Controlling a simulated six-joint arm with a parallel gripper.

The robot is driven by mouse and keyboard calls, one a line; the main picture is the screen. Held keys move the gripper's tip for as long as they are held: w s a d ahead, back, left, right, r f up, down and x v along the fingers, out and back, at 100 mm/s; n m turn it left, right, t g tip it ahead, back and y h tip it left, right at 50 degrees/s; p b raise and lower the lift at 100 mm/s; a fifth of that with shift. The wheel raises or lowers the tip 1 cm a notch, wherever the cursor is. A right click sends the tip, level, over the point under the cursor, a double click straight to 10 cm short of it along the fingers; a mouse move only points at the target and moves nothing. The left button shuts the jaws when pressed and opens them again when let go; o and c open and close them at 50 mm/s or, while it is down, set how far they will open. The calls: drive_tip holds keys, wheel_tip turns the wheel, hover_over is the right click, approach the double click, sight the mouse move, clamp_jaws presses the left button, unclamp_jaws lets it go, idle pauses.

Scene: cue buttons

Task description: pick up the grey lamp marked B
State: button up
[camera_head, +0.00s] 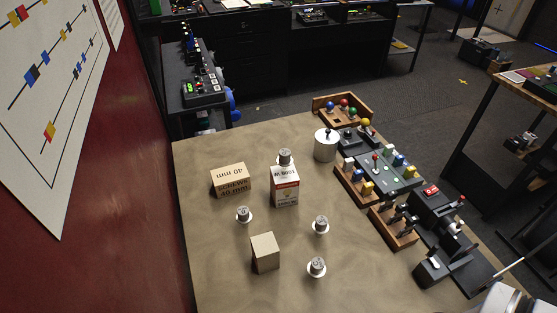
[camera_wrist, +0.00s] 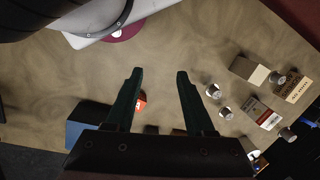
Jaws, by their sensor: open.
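Several small grey lamps with pale round bases stand on the table. In the head view one is left of centre (camera_head: 244,214), one right of centre (camera_head: 320,224), one near the front (camera_head: 316,266) and one at the back (camera_head: 285,157), partly hidden by a white carton. Their letters are too small to read, so I cannot tell which is B. The wrist view shows two of them close together (camera_wrist: 213,90) (camera_wrist: 225,112). My gripper (camera_wrist: 160,74) is open and empty, apart from the lamps, which lie to its right in that view.
A white and red carton (camera_head: 285,186), a screws box (camera_head: 231,181) and a plain block (camera_head: 265,252) stand among the lamps. A white can (camera_head: 326,146) and control panels (camera_head: 386,160) line the right side. Bare tabletop (camera_head: 215,265) is at the left front.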

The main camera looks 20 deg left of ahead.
drive_tip(key=w+a+n+t+y, duration=0.1)
drive_tip(key=w+a+n, duration=0.1)
drive_tip(key=w+a, duration=0.4)
drive_tip(key=n+t, duration=0.6)
drive_tip(key=t, duration=0.8)
hover_over(242, 213)
drive_tip(key=s, duration=0.4)
wheel_tip(242, 213, down, 9)
drive_tip(key=f, duration=0.6)
drive_tip(key=shift+d+f, duration=0.1)
drive_tip(key=shift+d, duration=0.3)
drive_tip(key=x, duration=0.5)
drive_tip(key=shift+f, duration=0.3)
clamp_jaws()
